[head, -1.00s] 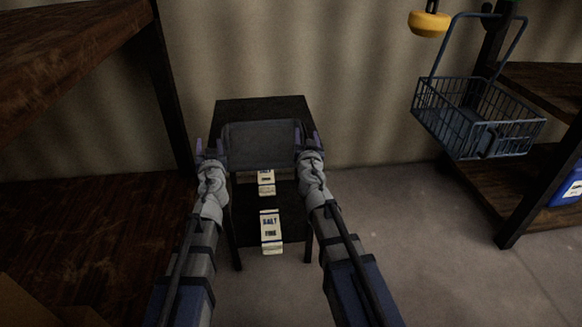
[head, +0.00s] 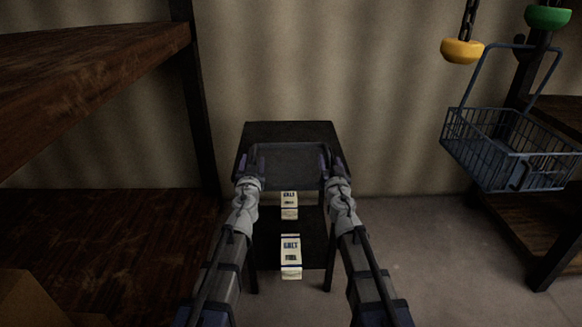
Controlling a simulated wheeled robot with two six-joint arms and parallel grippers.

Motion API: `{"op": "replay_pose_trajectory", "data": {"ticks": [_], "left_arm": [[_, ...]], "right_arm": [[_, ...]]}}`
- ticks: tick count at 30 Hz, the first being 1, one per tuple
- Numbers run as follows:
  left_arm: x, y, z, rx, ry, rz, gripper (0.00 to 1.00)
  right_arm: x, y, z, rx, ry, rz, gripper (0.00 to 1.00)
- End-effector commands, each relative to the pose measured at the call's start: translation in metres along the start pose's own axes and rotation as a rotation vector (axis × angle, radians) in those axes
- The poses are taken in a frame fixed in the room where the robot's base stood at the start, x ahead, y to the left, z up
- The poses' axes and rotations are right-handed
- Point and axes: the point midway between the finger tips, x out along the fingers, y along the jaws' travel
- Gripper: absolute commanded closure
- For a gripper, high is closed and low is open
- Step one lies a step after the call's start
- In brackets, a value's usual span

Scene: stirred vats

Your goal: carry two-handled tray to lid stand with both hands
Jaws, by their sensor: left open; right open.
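The dark grey tray (head: 288,166) rests on the top of a small black stand (head: 288,130), which I take to be the lid stand. My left gripper (head: 249,166) is open at the tray's left end. My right gripper (head: 332,164) is open at its right end. The tray's handles are hard to make out behind the gripper fingers. I cannot tell whether the fingers touch them.
Two white salt packs, one farther back (head: 289,200) and one nearer (head: 291,255), show below the tray, on the stand's lower shelf. A brown wooden rack (head: 90,75) stands left. A blue wire basket (head: 515,150) hangs right. Floor right of the stand is clear.

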Motion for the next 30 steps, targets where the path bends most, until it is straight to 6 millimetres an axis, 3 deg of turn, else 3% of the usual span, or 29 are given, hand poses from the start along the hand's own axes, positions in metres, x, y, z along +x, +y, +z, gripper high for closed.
{"op": "replay_pose_trajectory", "data": {"ticks": [3, 9, 20, 30], "left_arm": [[0.022, 0.0, 0.0, 0.0, 0.0, -0.001, 0.45], [0.048, 0.0, 0.0, 0.0, 0.0, 0.0, 0.45], [0.051, 0.0, 0.0, 0.0, 0.0, 0.0, 0.46], [0.051, 0.0, 0.0, 0.0, 0.0, 0.0, 0.85]], "right_arm": [[0.022, 0.0, 0.0, 0.0, 0.0, 0.0, 0.45], [0.048, 0.0, 0.0, 0.0, 0.0, 0.0, 0.45], [0.051, 0.0, 0.0, 0.0, 0.0, 0.0, 0.46], [0.051, 0.0, 0.0, 0.0, 0.0, 0.0, 0.85]]}}
